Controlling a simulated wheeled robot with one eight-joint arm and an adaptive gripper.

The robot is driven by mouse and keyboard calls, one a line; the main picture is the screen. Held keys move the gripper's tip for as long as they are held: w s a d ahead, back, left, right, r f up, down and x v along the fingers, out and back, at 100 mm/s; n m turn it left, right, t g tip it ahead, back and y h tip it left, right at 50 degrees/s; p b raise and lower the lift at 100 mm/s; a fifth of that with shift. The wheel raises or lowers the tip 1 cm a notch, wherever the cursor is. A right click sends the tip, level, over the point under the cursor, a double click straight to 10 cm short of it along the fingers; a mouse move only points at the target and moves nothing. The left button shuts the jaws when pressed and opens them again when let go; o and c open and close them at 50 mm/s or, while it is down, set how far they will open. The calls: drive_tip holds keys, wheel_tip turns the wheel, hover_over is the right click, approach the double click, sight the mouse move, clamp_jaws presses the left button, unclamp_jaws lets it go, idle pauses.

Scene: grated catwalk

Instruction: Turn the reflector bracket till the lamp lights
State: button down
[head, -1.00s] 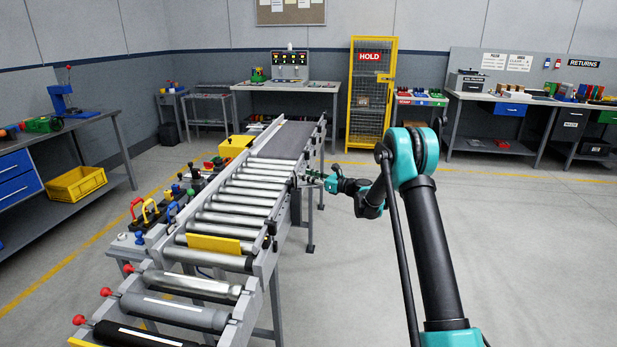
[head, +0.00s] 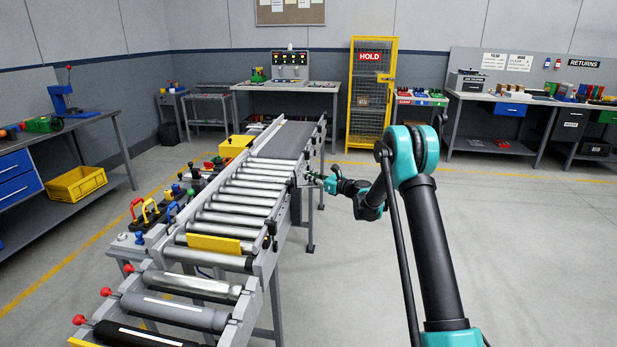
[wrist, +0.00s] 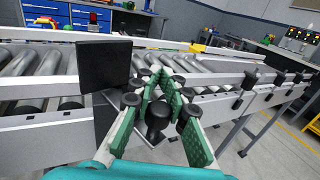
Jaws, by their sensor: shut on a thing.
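A dark square plate (wrist: 104,63), which looks like the reflector bracket's face, stands upright beside the conveyor's side rail in the wrist view. My gripper (wrist: 160,78) is just right of it, with its green-padded fingers drawn together at the rail. The fingers are shut on a small part that they mostly hide; I take it to be the bracket. A dark round knob (wrist: 157,117) shows between the fingers, nearer the camera. In the head view my gripper (head: 312,176) is at the conveyor's right side, too small to show the grip. I cannot make out the lamp or whether it is lit.
The roller conveyor (head: 245,200) runs away from me, with a yellow plate (head: 214,243) across its near rollers. Several coloured handles stand along its left side. A yellow HOLD cage (head: 371,95) stands at the back. The floor right of the conveyor is clear.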

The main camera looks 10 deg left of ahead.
drive_tip(key=shift+s+d+m+t+h, duration=0.2)
drive_tip(key=shift+s+m+t+h, duration=0.1)
drive_tip(key=shift+m+t+h, duration=0.45)
drive_tip(key=shift+s+d+m+t+h, duration=0.2)
drive_tip(key=shift+s+m+t+h, duration=0.25)
drive_tip(key=shift+t, duration=0.45)
drive_tip(key=shift+s+d+m+t+h, duration=0.2)
drive_tip(key=shift+m+t+h, duration=0.5)
drive_tip(key=shift+m+t, duration=0.15)
drive_tip(key=c, duration=1.5)
unclamp_jaws()
drive_tip(key=v, duration=1.2)
